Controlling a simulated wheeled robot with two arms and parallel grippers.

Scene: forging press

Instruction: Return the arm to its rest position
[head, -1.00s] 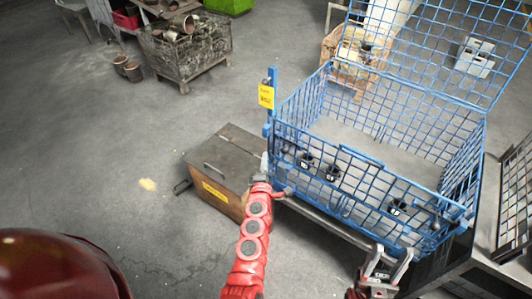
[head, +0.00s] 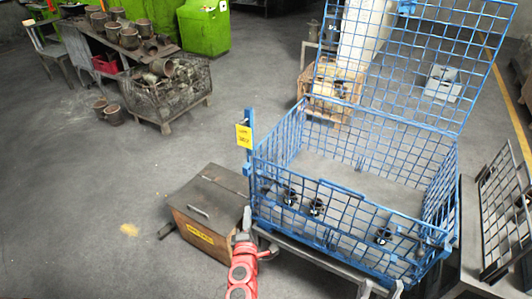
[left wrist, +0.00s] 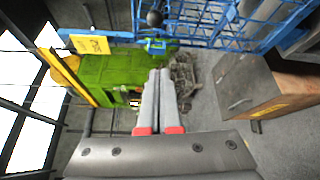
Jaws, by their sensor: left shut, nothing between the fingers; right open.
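My left gripper (head: 247,214) is at the end of the red arm coming from the bottom of the head view. It is beside the front left corner of the blue wire basket (head: 345,186) and the right side of the wooden box. I cannot tell whether it touches either. In the left wrist view the left gripper's two grey fingers (left wrist: 160,80) lie together, shut with nothing between them. My right gripper (head: 381,290) shows only its fingertips at the bottom edge, apart and empty, below the basket's front.
The wooden box (head: 208,212) with a dark lid stands left of the basket. A yellow sign (head: 243,136) is on the basket's blue post. Several small dark parts hang along the basket front. A black rack (head: 507,205) is at right.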

